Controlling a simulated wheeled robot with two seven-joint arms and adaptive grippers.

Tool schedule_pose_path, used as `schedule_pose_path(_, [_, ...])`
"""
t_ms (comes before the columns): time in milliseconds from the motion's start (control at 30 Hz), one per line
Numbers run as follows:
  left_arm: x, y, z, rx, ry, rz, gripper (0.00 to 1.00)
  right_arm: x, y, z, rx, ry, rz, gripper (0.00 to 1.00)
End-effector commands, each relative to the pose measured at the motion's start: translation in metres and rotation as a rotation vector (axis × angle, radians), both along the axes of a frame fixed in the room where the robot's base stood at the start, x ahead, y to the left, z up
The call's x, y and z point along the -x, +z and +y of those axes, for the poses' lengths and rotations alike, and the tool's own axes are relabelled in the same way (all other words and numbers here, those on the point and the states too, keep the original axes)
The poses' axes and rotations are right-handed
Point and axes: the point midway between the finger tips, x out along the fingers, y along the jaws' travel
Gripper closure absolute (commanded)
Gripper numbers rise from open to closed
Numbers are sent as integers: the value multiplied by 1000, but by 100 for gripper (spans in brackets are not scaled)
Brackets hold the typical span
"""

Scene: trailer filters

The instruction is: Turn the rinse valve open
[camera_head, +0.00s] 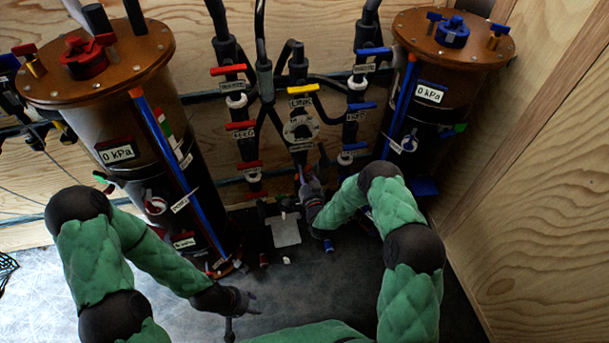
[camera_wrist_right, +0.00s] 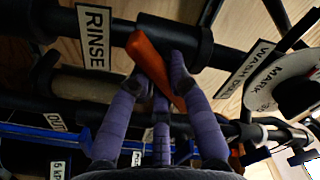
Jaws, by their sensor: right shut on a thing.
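The rinse valve's orange lever handle (camera_wrist_right: 149,58) shows in the right wrist view, beside a white RINSE label (camera_wrist_right: 94,38) on dark pipework. It slants from upper left to lower right across the pipe. My right gripper (camera_wrist_right: 160,80) has its purple fingers closed around this handle, and they hide part of it. In the head view my right gripper (camera_head: 308,184) is low at the centre pipes, and the handle is hard to make out there. My left gripper (camera_head: 246,301) is empty above the dark floor, its fingers apart.
Two brown filter tanks, left (camera_head: 150,95) and right (camera_head: 450,50), flank the pipes, with 0 kPa labels. Red, yellow and blue valve levers crowd the pipes between them. A grey plate (camera_head: 286,231) lies low at centre. The wooden wall closes the right side.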

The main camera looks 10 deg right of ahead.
Motion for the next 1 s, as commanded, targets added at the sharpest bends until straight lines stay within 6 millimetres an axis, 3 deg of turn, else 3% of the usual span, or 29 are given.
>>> schedule_pose_path(600, [0,-24,0,0,0,0,60,0,2,-1,553,-1,-1,100])
schedule_pose_path(1000, [0,-30,0,0,0,0,60,0,2,-1,742,0,1,100])
